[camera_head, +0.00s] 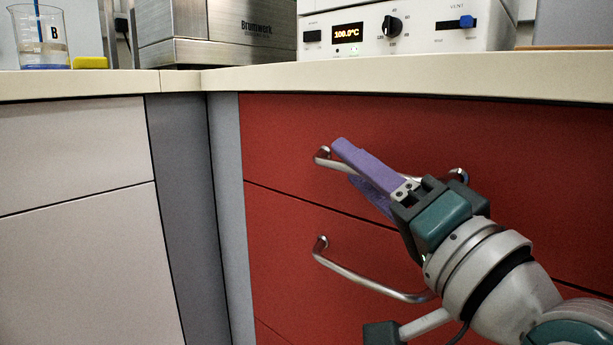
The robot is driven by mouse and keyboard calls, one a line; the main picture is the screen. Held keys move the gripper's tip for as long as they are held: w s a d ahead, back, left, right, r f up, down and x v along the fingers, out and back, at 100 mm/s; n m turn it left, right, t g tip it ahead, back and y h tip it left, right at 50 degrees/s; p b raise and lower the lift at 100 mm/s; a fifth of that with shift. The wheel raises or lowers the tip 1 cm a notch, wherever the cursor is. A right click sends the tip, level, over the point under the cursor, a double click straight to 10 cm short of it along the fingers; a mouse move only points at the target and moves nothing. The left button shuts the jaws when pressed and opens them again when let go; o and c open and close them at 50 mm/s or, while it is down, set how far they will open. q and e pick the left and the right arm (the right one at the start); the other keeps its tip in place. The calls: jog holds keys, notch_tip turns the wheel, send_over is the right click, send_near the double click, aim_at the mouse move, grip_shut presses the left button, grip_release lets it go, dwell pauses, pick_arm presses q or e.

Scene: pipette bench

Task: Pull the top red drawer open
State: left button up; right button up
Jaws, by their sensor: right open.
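The top red drawer (290,130) is at the upper right of the cabinet, under the countertop, and its front looks flush. Its metal bar handle (322,158) shows at its left end and at its right end near my wrist; the middle is partly covered by my gripper. My right gripper (345,160) is open, with purple fingers reaching to the handle's left part. One finger is above the bar and one below it. I cannot tell whether they touch the bar. My left gripper is not in view.
A lower red drawer (270,235) has its own bar handle (350,275) just under my right arm. White drawers (70,150) stand to the left past a grey corner panel (180,200). The countertop (300,80) carries a beaker (40,40), a metal box (215,25) and a white oven-like device (425,30).

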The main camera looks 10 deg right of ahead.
jog(key=shift+w, duration=0.15)
jog(key=shift+c, duration=0.4)
grip_shut()
dwell(1.0)
